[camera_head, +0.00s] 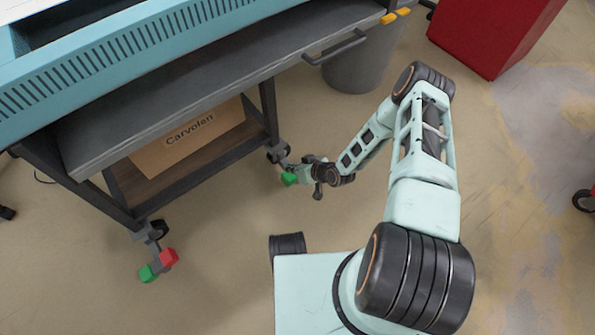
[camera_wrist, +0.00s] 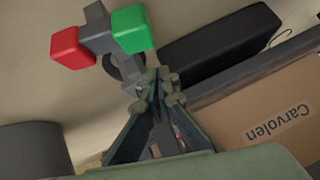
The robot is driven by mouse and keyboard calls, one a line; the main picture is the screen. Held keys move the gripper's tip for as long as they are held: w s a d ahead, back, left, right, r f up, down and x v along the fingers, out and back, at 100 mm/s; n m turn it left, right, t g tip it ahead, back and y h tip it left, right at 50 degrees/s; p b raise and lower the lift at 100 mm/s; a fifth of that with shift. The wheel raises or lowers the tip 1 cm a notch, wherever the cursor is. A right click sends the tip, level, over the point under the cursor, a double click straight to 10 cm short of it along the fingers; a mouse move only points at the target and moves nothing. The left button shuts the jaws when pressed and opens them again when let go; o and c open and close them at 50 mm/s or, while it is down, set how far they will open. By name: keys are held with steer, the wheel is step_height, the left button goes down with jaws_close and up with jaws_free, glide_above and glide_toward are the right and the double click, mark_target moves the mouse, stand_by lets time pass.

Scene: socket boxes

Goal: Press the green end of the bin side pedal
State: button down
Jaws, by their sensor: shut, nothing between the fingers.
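The pedal on the bin side sits at the cart's right caster, near the grey bin (camera_head: 360,68). Its green end (camera_head: 289,179) shows just left of my gripper (camera_head: 318,174) in the head view. Its red end is hidden there. In the wrist view the green end (camera_wrist: 133,28) and the red end (camera_wrist: 72,47) both show at the top. My gripper (camera_wrist: 157,78) is shut and empty, its tips close below the green end in that picture. I cannot tell whether they touch. Another pedal, with green (camera_head: 148,273) and red (camera_head: 168,257) ends, is at the left caster.
The cart's grey top (camera_head: 200,90) overhangs its lower shelf, which carries a cardboard "Carvolen" box (camera_head: 190,140). The box also shows in the wrist view (camera_wrist: 265,120). A red cabinet (camera_head: 497,30) stands at the back right. The floor between the two pedals is clear.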

mark_target(286, 179)
steer(key=shift+s+a+f+b, duration=0.15)
steer(key=shift+f+b, duration=0.15)
steer(key=shift+f, duration=0.65)
steer(key=shift+s+a+f+b, duration=0.15)
steer(key=shift+f+b, duration=0.1)
steer(key=shift+f, duration=0.65)
steer(key=shift+s+a, duration=0.1)
steer(key=shift+a+p, duration=0.1)
steer(key=shift+p, duration=0.4)
steer(key=shift+t+h, duration=0.3)
steer(key=shift+s+a+f+n+h+p, duration=0.2)
steer(key=shift+n+h+p, duration=0.2)
steer(key=shift+p, duration=0.2)
steer(key=shift+s+a+f+n+t+h+p, duration=0.2)
steer(key=shift+f+n+t+h+p, duration=0.1)
steer(key=shift+t+h+p, duration=0.25)
steer(key=shift+s+a+f+t+h+b, duration=0.15)
steer(key=shift+s+a+f+b, duration=0.2)
steer(key=shift+f, duration=0.25)
steer(key=shift+s+a+f+t+h+b, duration=0.1)
steer(key=shift+a+f+b, duration=0.1)
steer(key=shift+a+f, duration=0.3)
steer(key=shift+f, duration=0.1)
